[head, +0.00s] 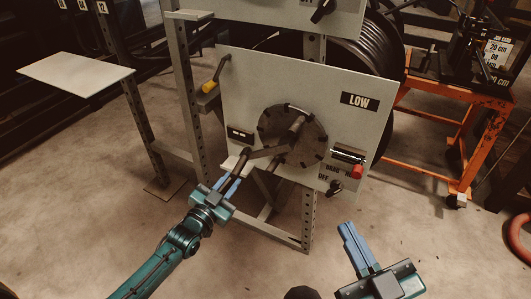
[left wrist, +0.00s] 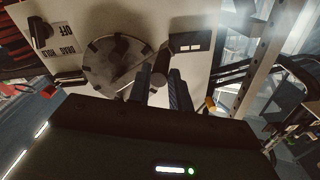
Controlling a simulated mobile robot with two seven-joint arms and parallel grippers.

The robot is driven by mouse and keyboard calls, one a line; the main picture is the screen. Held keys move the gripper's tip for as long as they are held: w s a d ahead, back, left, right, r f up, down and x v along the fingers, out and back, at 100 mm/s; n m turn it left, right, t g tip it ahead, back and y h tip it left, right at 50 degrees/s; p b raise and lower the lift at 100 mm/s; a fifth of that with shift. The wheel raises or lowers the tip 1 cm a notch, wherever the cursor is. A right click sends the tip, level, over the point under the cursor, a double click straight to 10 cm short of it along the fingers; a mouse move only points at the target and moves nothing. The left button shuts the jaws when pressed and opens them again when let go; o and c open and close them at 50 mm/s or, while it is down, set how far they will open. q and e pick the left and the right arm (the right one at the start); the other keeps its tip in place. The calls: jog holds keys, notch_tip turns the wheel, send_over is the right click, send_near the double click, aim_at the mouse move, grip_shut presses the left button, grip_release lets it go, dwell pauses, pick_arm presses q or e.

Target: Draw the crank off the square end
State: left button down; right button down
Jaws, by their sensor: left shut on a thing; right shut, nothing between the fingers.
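The crank (head: 268,152) is a dark bar in front of a round notched disc (head: 305,147) on the pale panel marked LOW. A rod stands out from the disc and meets the bar; whether the crank sits fully on the square end is too small to tell. My left gripper (head: 233,181) is shut on the crank's handle at the bar's left end. In the left wrist view the handle's round end (left wrist: 160,77) shows between the fingers, with the disc (left wrist: 108,68) behind. My right gripper (head: 354,240) is shut and empty, low at the right, apart from the panel.
A red-ended lever (head: 355,171) and a black knob (head: 335,187) sit on the panel's lower right. A steel post (head: 184,90) stands left. An orange cart (head: 455,125) stands right. The floor in front is clear.

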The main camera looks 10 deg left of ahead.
pick_arm(q)
jog(key=shift+s+f, duration=0.6)
jog(key=shift+f, duration=0.2)
jog(key=c, duration=1.7)
grip_release()
jog(key=o, duration=0.5)
jog(key=shift+r, duration=0.25)
jog(key=shift+f, duration=0.1)
